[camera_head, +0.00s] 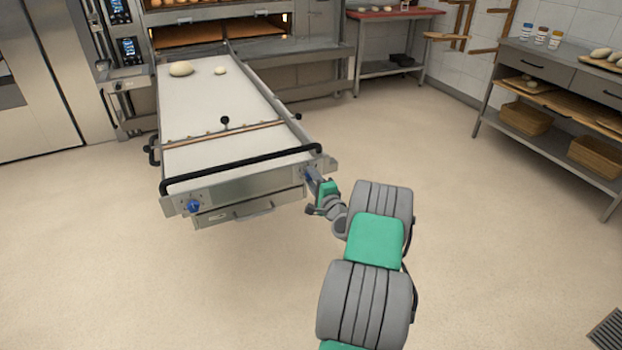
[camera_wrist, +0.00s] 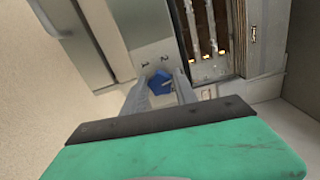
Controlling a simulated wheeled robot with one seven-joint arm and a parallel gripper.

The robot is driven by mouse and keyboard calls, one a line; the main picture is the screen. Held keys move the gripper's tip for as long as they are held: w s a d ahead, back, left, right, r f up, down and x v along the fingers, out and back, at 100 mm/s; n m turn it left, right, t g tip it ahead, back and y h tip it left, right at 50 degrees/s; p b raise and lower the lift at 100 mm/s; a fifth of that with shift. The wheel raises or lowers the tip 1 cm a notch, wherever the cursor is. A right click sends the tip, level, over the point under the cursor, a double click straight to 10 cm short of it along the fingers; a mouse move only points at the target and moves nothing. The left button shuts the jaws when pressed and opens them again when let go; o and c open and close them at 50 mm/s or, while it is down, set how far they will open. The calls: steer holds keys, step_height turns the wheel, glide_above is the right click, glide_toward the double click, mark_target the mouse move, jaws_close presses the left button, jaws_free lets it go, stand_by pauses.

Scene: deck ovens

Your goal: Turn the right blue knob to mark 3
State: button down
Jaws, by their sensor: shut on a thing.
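The right blue knob (camera_wrist: 160,82) sits on the front panel of the loader table, between my gripper's two fingers in the wrist view. Marks 1 and 2 are readable on the panel beside it; mark 3 is not visible, and I cannot tell where the knob points. My gripper (camera_wrist: 159,93) is shut on this knob. In the head view, my gripper (camera_head: 314,182) is at the panel's right end and hides most of the knob. The left blue knob (camera_head: 194,206) is at the panel's left end, apart from my gripper.
The loader table (camera_head: 215,105) runs back to the deck oven (camera_head: 222,33) and bears two pale dough pieces. A black bar handle (camera_head: 240,169) crosses its front edge, just above the knobs. A shelf bench (camera_head: 548,77) stands at the right. The floor between is clear.

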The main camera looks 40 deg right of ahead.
steer(key=shift+a+m, duration=0.1)
steer(key=shift+m, duration=1.1)
steer(key=c, duration=1)
jaws_free()
steer(key=shift+o, duration=0.2)
steer(key=shift+s, duration=0.1)
steer(key=v, duration=0.7)
steer(key=shift+s+p, duration=0.3)
steer(key=shift+p, duration=0.05)
steer(key=shift+r, duration=0.1)
